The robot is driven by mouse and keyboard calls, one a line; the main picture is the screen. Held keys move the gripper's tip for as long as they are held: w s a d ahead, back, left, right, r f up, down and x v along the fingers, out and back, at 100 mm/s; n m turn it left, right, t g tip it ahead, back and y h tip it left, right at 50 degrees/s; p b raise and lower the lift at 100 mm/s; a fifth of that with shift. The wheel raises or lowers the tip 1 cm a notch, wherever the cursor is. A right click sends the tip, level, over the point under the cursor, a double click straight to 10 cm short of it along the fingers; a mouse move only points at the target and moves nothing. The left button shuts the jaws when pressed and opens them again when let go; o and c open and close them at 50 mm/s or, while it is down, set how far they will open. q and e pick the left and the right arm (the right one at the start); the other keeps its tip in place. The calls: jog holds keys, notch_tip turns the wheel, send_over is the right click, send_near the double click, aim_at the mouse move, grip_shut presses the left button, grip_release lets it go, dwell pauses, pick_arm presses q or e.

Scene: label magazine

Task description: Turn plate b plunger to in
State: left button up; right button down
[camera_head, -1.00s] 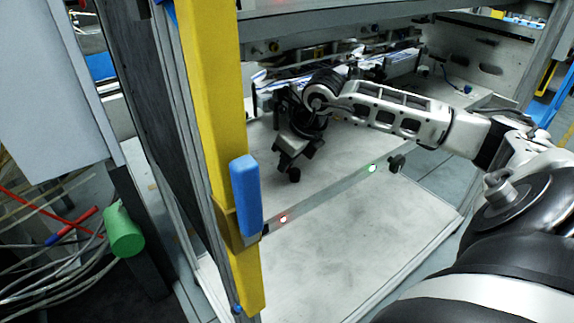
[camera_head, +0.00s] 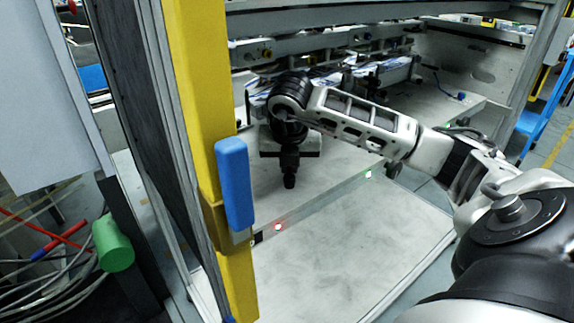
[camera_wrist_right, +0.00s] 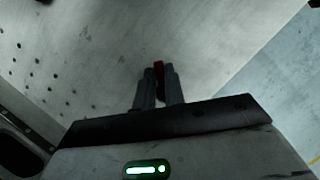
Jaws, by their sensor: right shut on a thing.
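My right gripper (camera_head: 290,180) hangs over the light metal plate (camera_head: 335,155), its fingers pointing down towards the plate's front edge. The gripper is shut on this piece. Most of the piece is hidden by the fingers, and I cannot tell whether it is the plunger of plate b. A black knob (camera_head: 394,169) sits at the right end of the plate's front edge, partly behind my right arm. My left gripper is not in view.
The front edge carries a red light (camera_head: 278,227) and a green light (camera_head: 368,174). A yellow post (camera_head: 197,90) with a blue handle (camera_head: 235,185) stands at left. Striped paper stacks (camera_head: 382,75) lie behind the gripper. The lower panel (camera_head: 350,240) is bare.

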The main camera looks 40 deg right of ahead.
jog(key=m, duration=0.2)
jog(key=m+g, duration=0.1)
jog(key=shift+s+d+m+h, duration=0.15)
jog(key=shift+s+m+h, duration=0.05)
jog(key=shift+m+h, duration=0.2)
jog(key=m, duration=0.1)
jog(key=m+g+p, duration=0.1)
jog(key=shift+s+d+r+m, duration=0.1)
jog(key=shift+s+r+m, duration=0.1)
jog(key=shift+m, duration=0.1)
jog(key=m+p, duration=0.1)
jog(key=m+g+p, duration=0.1)
jog(key=m, duration=0.1)
jog(key=shift+s+g+p, duration=0.25)
jog(key=shift+g+p, duration=0.05)
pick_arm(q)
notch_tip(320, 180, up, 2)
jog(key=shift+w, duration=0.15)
pick_arm(e)
jog(key=shift+f+m, duration=0.1)
jog(key=shift+m, duration=0.3)
pick_arm(q)
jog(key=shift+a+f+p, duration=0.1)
jog(key=shift+p, duration=0.25)
pick_arm(e)
jog(key=shift+s+f, duration=0.1)
jog(key=c, duration=1.5)
grip_release()
